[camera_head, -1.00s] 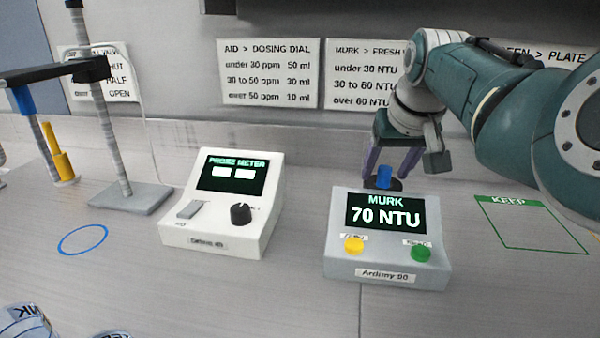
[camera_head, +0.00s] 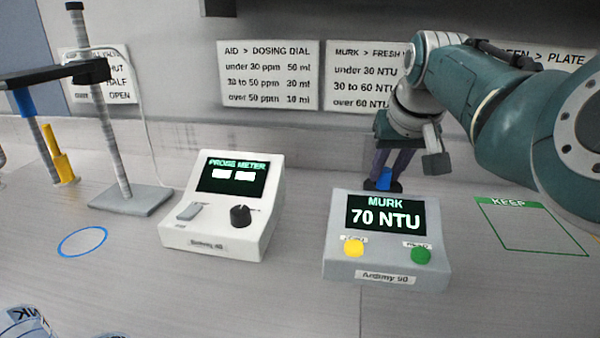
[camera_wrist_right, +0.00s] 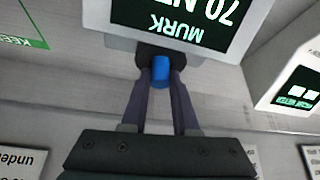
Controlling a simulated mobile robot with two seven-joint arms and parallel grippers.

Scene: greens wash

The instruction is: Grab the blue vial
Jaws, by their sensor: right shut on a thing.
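The blue vial (camera_head: 385,178) stands at the back of the grey murk meter (camera_head: 337,235), in a dark holder (camera_head: 396,186). Its lower part is hidden. My right gripper (camera_head: 391,168) comes down from above behind the meter, with its fingers on either side of the vial. In the right wrist view the vial (camera_wrist_right: 161,70) sits between the two fingertips of the right gripper (camera_wrist_right: 160,78), which is shut on it. The meter's display reads 70 NTU. My left gripper is not in view.
A white probe meter (camera_head: 265,235) stands left of the murk meter. A green KEEP outline (camera_head: 530,228) lies at the right, and a blue ring (camera_head: 82,242) at the left near a stand (camera_head: 132,200). The wall with signs is close behind.

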